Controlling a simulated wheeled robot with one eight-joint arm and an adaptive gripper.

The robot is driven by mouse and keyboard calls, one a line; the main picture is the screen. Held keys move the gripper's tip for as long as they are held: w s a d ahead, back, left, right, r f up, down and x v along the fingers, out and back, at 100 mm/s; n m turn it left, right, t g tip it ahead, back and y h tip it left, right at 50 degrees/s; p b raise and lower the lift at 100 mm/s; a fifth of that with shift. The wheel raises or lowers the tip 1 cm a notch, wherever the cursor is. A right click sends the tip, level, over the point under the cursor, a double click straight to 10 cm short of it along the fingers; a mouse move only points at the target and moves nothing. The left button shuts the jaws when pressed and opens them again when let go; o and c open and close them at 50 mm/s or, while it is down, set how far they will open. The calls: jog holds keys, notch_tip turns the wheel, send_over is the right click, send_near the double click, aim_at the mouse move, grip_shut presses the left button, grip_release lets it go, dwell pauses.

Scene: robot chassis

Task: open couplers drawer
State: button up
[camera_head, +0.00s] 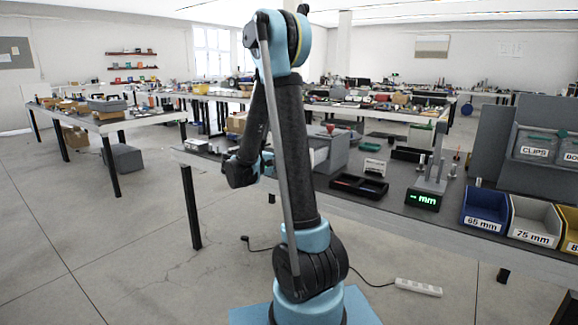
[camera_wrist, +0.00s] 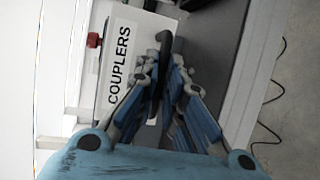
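The couplers drawer shows in the wrist view as a pale front with a label (camera_wrist: 118,65) reading COUPLERS, turned sideways in the picture. A dark bar handle (camera_wrist: 166,43) stands out beside the label. The two fingers of my gripper (camera_wrist: 165,75) lie close on both sides of this handle and appear shut on it; the exact contact is partly hidden by the fingers. In the head view, a grey box-shaped unit (camera_head: 333,150) stands on the bench behind my arm. My arm hides part of it, and the drawer's label cannot be read there.
A red knob-like thing (camera_wrist: 94,40) is beside the label. On the bench are a black tray (camera_head: 358,186), a stand with a green mm display (camera_head: 423,199), and blue (camera_head: 486,207) and white (camera_head: 535,222) bins. A power strip (camera_head: 418,287) and cables lie on the floor.

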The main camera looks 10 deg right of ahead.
jog(key=o, duration=0.4)
jog(key=shift+w+a+f, duration=0.1)
jog(key=shift+w+f, duration=0.05)
jog(key=shift+w, duration=0.05)
jog(key=shift+o, duration=0.2)
jog(key=shift+s, duration=0.1)
jog(key=v, duration=1.2)
jog(key=s+d+f+m+g+y, duration=0.1)
jog(key=s+d+f+y, duration=0.1)
jog(key=s+d+y, duration=0.4)
jog(key=s+d+f+g+y, duration=0.15)
jog(key=s+d, duration=0.25)
jog(key=s, duration=0.5)
jog(key=s+a+f+m+y, duration=0.1)
jog(key=s+a+f+y, duration=0.2)
jog(key=s, duration=0.4)
jog(key=s+a+f+m+y, duration=0.2)
jog(key=s+a+f+y, duration=0.2)
jog(key=s, duration=0.4)
notch_tip(320, 180, down, 3)
jog(key=shift+s+r+y, duration=0.25)
jog(key=shift+y, duration=0.2)
